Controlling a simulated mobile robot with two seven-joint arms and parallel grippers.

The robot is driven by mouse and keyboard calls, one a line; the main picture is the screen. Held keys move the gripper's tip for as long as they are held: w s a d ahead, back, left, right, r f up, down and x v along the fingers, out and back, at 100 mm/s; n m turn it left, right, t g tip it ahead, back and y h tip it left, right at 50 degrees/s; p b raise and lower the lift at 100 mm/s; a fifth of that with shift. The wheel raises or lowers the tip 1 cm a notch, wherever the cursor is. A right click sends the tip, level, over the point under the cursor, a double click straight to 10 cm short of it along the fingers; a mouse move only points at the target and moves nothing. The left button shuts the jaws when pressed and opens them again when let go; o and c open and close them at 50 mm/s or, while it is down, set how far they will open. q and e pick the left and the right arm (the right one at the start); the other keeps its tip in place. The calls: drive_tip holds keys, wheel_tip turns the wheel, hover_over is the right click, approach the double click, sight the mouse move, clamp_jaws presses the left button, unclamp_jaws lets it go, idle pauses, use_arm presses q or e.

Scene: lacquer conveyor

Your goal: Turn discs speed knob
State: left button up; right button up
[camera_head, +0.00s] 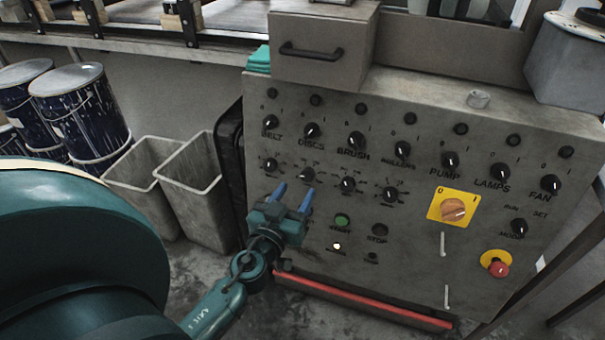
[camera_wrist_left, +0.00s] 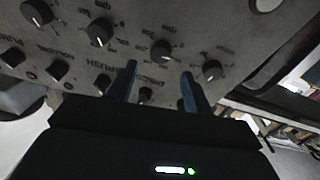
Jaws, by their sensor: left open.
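The discs speed knob (camera_head: 307,174) is a small black dial with a pale pointer, second from the left in the lower knob row, under the DISCS switch (camera_head: 311,130). My left gripper (camera_head: 293,195) is open and empty, its two blue fingers pointing up at the panel just below and left of this knob. In the left wrist view, the panel appears upside down. There the knob (camera_wrist_left: 163,50) shows just beyond the gap between the open fingertips (camera_wrist_left: 159,70), apart from both. My right gripper is not in view.
Neighbouring knobs sit close by: belt speed (camera_head: 270,164) and brush speed (camera_head: 348,184). The green start button (camera_head: 342,220), yellow-backed main switch (camera_head: 453,209) and red emergency button (camera_head: 497,268) are on the same panel (camera_head: 400,290). Grey bins (camera_head: 190,165) stand left.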

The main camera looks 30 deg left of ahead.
sight(306, 176)
use_arm(q)
drive_tip(key=w, duration=0.2)
drive_tip(key=w+a, duration=0.1)
drive_tip(key=w, duration=0.1)
drive_tip(key=shift+w+p, duration=0.4)
drive_tip(key=shift+d, duration=0.1)
drive_tip(key=c, duration=1)
